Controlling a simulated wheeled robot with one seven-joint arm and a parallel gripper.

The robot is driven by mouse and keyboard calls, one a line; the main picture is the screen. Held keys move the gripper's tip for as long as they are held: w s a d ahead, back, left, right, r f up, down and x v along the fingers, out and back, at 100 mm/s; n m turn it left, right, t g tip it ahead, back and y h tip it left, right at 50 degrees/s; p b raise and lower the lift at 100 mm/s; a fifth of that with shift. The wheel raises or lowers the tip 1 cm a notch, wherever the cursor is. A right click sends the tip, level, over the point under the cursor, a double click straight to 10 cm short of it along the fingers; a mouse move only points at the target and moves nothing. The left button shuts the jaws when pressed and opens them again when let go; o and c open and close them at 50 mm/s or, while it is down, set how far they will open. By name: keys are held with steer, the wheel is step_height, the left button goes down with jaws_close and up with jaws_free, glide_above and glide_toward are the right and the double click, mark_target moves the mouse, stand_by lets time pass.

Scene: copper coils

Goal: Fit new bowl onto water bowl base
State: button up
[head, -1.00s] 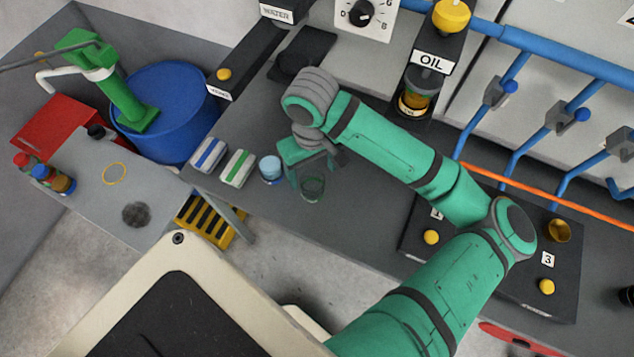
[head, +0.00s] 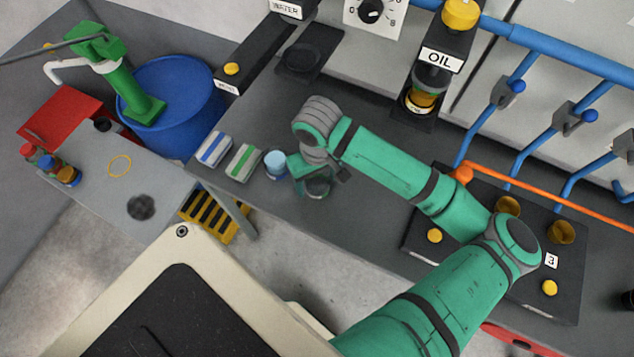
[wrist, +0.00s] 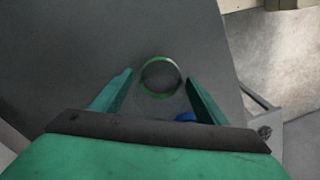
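A clear bowl with a green rim (head: 319,188) stands on the grey bench. In the wrist view the bowl (wrist: 160,76) shows as a ring between my fingertips. My gripper (wrist: 159,79) is open, one finger on each side of the bowl, with a visible gap at both sides. In the head view my gripper (head: 316,177) is low over the bowl and partly hides it. The water bowl base (head: 302,57) is a black plate with a round dark seat under the WATER label, at the back. No bowl shows on it.
A light blue cup (head: 276,163) and two striped packets, blue (head: 213,148) and green (head: 243,160), stand left of my gripper. The oil station (head: 424,95) is at the back right. Black panel with yellow buttons (head: 480,270) is at right. The bench before the water base is clear.

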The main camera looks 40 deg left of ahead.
steer(key=c, duration=1)
steer(key=shift+c, duration=0.2)
steer(key=shift+r, duration=0.1)
